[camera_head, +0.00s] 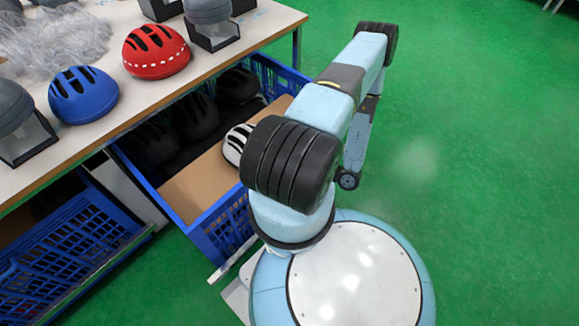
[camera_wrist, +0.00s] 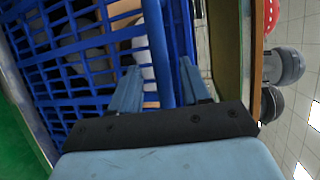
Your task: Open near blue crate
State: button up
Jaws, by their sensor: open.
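A blue lattice-sided crate (camera_head: 222,232) sits under the table's edge in the head view, sticking partly out. Dark helmets (camera_head: 195,115), a white helmet (camera_head: 236,143) and a brown cardboard sheet (camera_head: 200,185) lie in it. In the wrist view, a blue crate's lattice wall (camera_wrist: 75,75) and its rim bar (camera_wrist: 156,40) fill the left and middle. My gripper (camera_wrist: 159,68) is open, its two fingers on either side of that rim bar. Whether they touch the bar is unclear. In the head view my arm hides the gripper and part of the crate.
A second blue crate (camera_head: 65,262) stands at the lower left, under the table (camera_head: 115,135). A blue helmet (camera_head: 83,94), a red helmet (camera_head: 156,50) and grey ones on stands rest on the table. The green floor (camera_head: 480,180) on the right is clear.

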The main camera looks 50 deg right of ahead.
jog(key=v, duration=1)
jog(key=shift+s+d, duration=0.2)
jog(key=shift+s, duration=0.15)
jog(key=w+r+n+g+y, duration=0.25)
jog(key=w+r, duration=0.35)
jog(key=r, duration=0.3)
jog(key=w+r+n+g+y, duration=0.1)
jog(key=w+r+n+g, duration=0.1)
jog(key=w+r+g, duration=0.45)
jog(key=w+r+n+y, duration=0.25)
jog(key=w+r, duration=0.25)
jog(key=r, duration=0.5)
jog(key=w+a+r+n+g+h, duration=0.25)
jog(key=a+r, duration=0.35)
jog(key=r, duration=0.3)
jog(key=w+a+r+n+g+h, duration=0.25)
jog(key=a+r, duration=0.25)
jog(key=r, duration=0.3)
jog(key=s+a+r+n+t+h, duration=0.1)
jog(key=s+a+r+t+h, duration=0.1)
jog(key=s+a+r, duration=0.3)
jog(key=s+a+r+n+t+h, duration=0.1)
jog(key=s+a+r+t+h, duration=0.2)
jog(key=a+r, duration=0.9)
notch_tip(320, 180, up, 4)
jog(key=s+h, duration=0.2)
jog(key=shift+s+a+h, duration=0.2)
jog(key=shift+a+h, duration=0.1)
jog(key=shift+a, duration=0.05)
